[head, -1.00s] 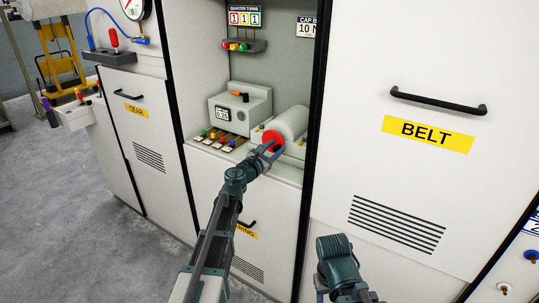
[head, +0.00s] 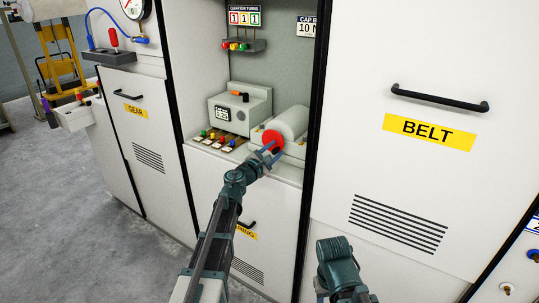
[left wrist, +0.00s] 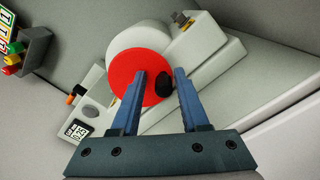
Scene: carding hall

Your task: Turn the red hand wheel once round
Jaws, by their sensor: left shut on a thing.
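The red hand wheel (head: 272,139) is a red disc on the end of a white drum (head: 290,122), in an open bay in the head view. In the left wrist view the wheel (left wrist: 132,78) faces me, with a black knob (left wrist: 164,85) near its right edge. My left gripper (head: 274,152) reaches up to the lower right of the wheel. It is shut on the knob, one finger on either side of it, the left finger overlapping the red face. My right arm shows at the bottom of the head view, but its gripper does not.
A grey box with a small display (head: 241,108) stands left of the drum, with several coloured levers (head: 220,138) in front. A shelf with coloured buttons (head: 243,46) is above. A cabinet door marked BELT (head: 428,130) closes off the right.

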